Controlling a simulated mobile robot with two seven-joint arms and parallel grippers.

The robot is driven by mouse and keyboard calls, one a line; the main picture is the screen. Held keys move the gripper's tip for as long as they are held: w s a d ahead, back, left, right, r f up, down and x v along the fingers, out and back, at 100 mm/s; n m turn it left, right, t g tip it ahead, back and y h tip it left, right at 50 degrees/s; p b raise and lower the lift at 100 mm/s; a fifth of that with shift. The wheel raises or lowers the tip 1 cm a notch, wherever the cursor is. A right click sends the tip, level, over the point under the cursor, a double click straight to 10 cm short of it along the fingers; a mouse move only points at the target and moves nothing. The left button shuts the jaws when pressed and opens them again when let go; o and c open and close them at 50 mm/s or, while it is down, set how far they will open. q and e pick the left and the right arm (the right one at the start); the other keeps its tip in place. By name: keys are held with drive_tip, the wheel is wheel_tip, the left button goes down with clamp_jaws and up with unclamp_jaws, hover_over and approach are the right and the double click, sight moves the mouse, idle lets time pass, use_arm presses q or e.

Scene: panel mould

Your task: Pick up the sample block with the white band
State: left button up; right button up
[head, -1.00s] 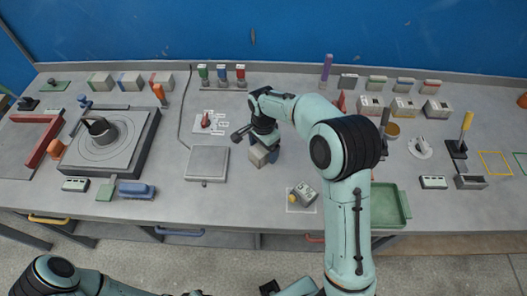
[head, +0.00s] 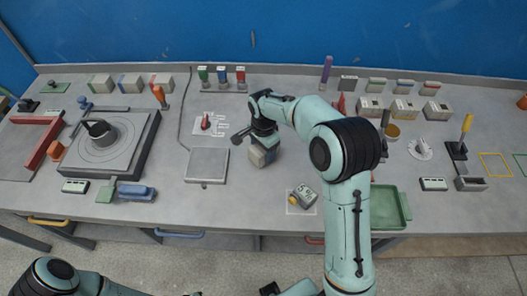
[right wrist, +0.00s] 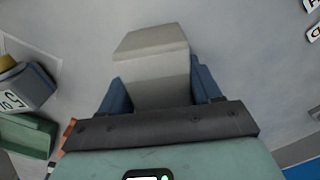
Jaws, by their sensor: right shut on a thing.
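A pale grey-beige block (head: 258,159) is near the middle of the bench in the head view, under my right gripper (head: 264,148). In the right wrist view the block (right wrist: 152,42) sits between the two blue fingers (right wrist: 160,85), which are shut on its sides. No clear white band can be told on its visible faces. I cannot tell whether its underside touches the bench. My left gripper is out of view; only part of the left arm shows at the bottom left of the head view.
A flat grey plate (head: 207,166) lies left of the block. Several banded blocks stand along the back. A turntable (head: 105,148) is at left.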

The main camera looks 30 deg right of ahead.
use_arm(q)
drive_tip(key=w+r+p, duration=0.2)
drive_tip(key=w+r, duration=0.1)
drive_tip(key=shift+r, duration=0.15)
use_arm(e)
wheel_tip(320, 180, up, 19)
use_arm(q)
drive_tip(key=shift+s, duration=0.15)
use_arm(e)
drive_tip(key=shift+f, duration=0.1)
